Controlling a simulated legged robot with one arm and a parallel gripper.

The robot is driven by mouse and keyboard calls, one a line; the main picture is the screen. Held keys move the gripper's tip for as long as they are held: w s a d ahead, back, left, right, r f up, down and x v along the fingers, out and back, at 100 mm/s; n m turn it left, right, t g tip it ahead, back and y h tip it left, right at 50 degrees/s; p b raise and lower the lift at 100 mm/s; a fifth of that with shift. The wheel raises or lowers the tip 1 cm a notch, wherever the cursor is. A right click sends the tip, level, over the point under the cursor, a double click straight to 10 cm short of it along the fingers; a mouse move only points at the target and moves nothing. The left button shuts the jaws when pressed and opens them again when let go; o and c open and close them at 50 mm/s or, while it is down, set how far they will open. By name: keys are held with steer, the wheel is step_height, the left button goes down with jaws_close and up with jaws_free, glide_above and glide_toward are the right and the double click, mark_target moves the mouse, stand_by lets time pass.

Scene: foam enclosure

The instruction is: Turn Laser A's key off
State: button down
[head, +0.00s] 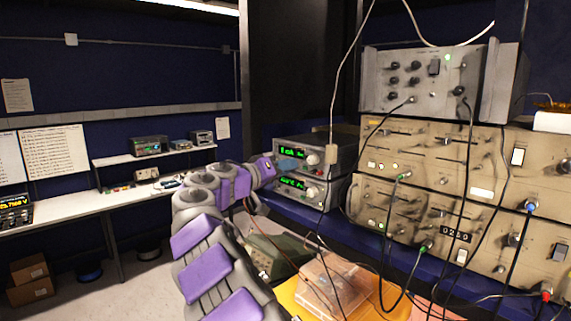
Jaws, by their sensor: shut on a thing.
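Two stacked dark grey laser units with green displays stand on the blue shelf in the middle of the head view. The upper unit (335,142) has a lit green display (292,152) and a pale round knob (313,159). The lower unit (326,204) has a similar display and knob. I cannot read which one is Laser A. My gripper (292,162) reaches in from the left and is at the upper unit's front panel, left of its knob. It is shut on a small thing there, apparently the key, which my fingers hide. The key's angle cannot be seen.
A hanging cable (333,110) runs down beside the units. Dusty beige instrument racks (433,165) with many cables fill the right. A clear plastic box (328,285) sits on an orange surface below. A white bench (100,200) stands at the left, with open floor before it.

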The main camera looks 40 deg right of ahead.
steer(key=shift+w+a+n+p, duration=0.1)
steer(key=shift+n+p, duration=3.45)
steer(key=shift+n, duration=1.45)
steer(key=shift+f, duration=0.1)
